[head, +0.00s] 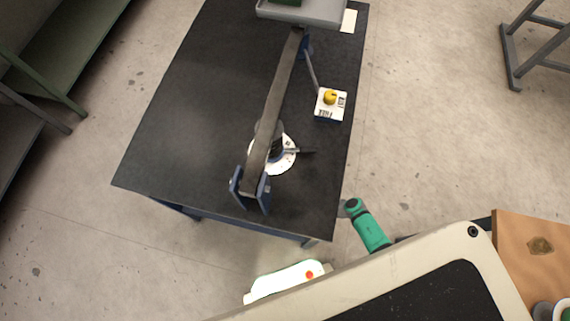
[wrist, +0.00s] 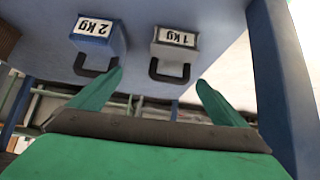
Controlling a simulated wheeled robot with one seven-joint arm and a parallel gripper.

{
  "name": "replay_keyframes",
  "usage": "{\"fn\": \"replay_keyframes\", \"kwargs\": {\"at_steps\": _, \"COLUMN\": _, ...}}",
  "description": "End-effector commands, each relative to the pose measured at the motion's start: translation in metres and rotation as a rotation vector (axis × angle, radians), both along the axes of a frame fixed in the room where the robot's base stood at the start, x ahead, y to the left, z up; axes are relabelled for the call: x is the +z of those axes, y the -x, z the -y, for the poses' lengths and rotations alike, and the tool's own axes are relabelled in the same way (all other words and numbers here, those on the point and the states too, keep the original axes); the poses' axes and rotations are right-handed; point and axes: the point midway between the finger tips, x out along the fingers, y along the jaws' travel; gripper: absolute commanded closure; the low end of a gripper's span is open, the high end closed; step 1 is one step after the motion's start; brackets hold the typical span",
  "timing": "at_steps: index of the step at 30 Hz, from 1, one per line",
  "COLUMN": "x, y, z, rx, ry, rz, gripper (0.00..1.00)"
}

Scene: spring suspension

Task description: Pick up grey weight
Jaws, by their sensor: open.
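The grey weight (wrist: 175,46), with a white "1 kg" label and a dark loop handle, shows in the wrist view, right of centre. A blue weight (wrist: 99,38) labelled "2 kg" is to its left, with a similar handle. Both are against a blue-grey surface (wrist: 135,60). My gripper (wrist: 159,80) is open, with its two green fingers spread and nothing between them in its hold. In the picture, the grey weight's handle lies between the fingertips, nearer the right one. I cannot tell whether they touch it. I do not make out either weight in the head view.
A black-topped table (head: 190,100) carries a long beam (head: 275,105), a round white dial (head: 284,160) and a white box with a yellow knob (head: 330,97). A grey tray (head: 310,12) is at its far end. A blue post (wrist: 283,90) stands right of my gripper.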

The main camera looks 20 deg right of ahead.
Motion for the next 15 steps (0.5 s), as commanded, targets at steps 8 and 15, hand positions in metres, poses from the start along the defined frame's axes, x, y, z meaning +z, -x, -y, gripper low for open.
{"fn": "replay_keyframes", "kwargs": {"at_steps": 8, "x": -0.024, "y": 0.008, "z": -0.021, "rx": 0.014, "ry": -0.015, "rz": -0.04, "gripper": 0.04}}
{"fn": "replay_keyframes", "kwargs": {"at_steps": 15, "x": -0.044, "y": -0.003, "z": -0.037, "rx": 0.013, "ry": -0.013, "rz": -0.037, "gripper": 0.04}}
